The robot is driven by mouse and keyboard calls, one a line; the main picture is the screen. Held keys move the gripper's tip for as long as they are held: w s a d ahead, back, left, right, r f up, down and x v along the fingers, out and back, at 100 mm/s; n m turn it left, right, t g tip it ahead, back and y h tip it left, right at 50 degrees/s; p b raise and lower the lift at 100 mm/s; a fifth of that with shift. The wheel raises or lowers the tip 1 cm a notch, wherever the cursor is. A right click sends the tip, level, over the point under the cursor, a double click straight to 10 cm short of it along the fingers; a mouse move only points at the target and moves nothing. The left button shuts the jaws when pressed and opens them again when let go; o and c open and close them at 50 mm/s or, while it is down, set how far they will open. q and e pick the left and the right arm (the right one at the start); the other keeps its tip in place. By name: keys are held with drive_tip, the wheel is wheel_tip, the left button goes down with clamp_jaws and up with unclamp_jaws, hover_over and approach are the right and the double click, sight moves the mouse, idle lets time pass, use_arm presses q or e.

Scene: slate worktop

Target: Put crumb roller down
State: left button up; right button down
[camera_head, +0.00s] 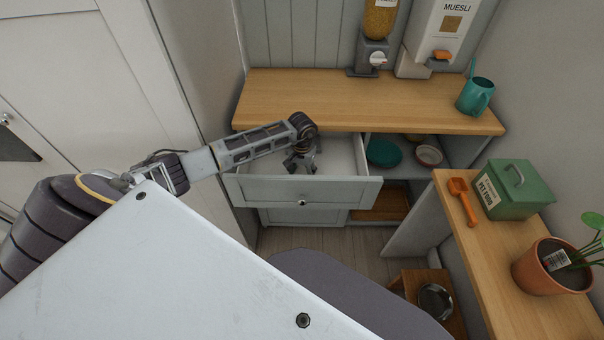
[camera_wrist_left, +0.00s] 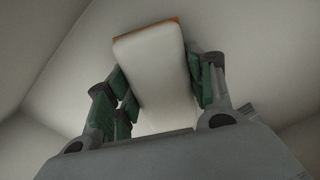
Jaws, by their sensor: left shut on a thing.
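The crumb roller (camera_wrist_left: 155,68) shows in the left wrist view as a pale, rounded block with a thin orange-brown edge at its far end. My left gripper (camera_wrist_left: 160,85) is shut on it, with green-padded fingers on both sides. In the head view my left gripper (camera_head: 300,163) points down inside the open drawer (camera_head: 305,190); the roller cannot be made out there. Pale drawer walls surround the roller in the wrist view. I cannot tell whether it touches the drawer floor. My right gripper is not in view.
A wooden counter (camera_head: 370,98) lies above and behind the drawer, with a teal watering can (camera_head: 476,96) on it. An open shelf at right holds a teal bowl (camera_head: 383,152). A side counter carries a green tin (camera_head: 515,188), an orange scoop (camera_head: 463,200) and a potted plant (camera_head: 552,268).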

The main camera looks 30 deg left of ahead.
use_arm(q)
drive_tip(key=o, duration=1.2)
drive_tip(key=shift+c, duration=0.2)
